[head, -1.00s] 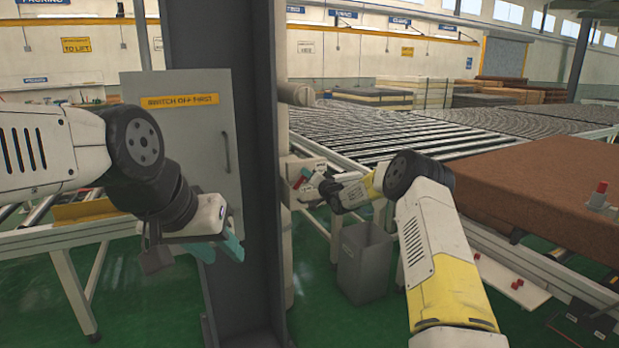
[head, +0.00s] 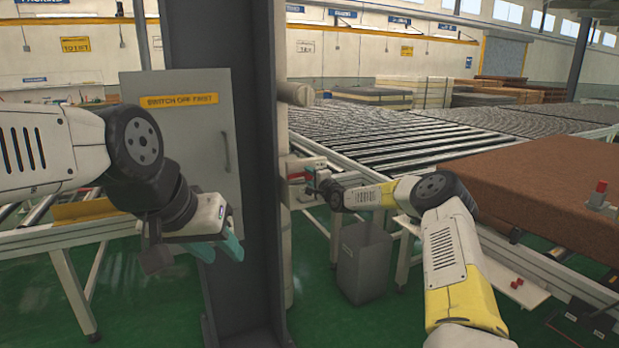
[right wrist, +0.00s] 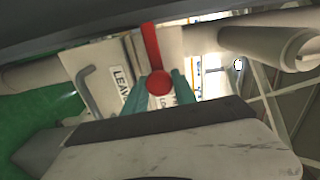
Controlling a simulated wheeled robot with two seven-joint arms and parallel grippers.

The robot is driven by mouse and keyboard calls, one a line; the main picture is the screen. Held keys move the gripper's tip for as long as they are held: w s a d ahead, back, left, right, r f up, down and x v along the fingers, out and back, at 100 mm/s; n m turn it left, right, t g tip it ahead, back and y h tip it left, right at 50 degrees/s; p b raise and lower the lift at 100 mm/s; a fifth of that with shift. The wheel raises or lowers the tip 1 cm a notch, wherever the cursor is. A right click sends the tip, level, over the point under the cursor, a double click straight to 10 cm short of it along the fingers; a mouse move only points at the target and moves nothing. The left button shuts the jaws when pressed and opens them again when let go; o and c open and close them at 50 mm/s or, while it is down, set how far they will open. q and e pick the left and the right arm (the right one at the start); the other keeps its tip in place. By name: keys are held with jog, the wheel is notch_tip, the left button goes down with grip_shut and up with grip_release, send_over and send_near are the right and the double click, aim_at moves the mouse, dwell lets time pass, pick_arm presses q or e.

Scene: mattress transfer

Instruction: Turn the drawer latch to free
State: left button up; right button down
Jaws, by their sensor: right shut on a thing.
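The red drawer latch (right wrist: 151,45) shows in the right wrist view as a bar with a round end, in front of a pale drawer front with a grey handle (right wrist: 90,95) and a partly hidden label (right wrist: 122,85). The bar stands nearly upright in that view. My right gripper (right wrist: 160,90) has its teal fingers on either side of the round end and is shut on the latch. In the head view my right gripper (head: 313,181) is at the pale drawer unit (head: 297,164), small and partly hidden. My left gripper (head: 220,249) is open and empty before the dark column.
A dark column (head: 246,200) stands between my arms, beside a grey cabinet (head: 185,130). A grey bin (head: 362,270) stands below my right forearm. A roller conveyor (head: 385,135) lies behind, and a brown mattress (head: 545,190) is at the right.

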jog(key=shift+m, duration=0.4)
jog(key=shift+f, duration=0.1)
jog(key=c, duration=1)
grip_release()
jog(key=shift+c, duration=0.2)
jog(key=v, duration=0.8)
jog(key=shift+w, duration=0.1)
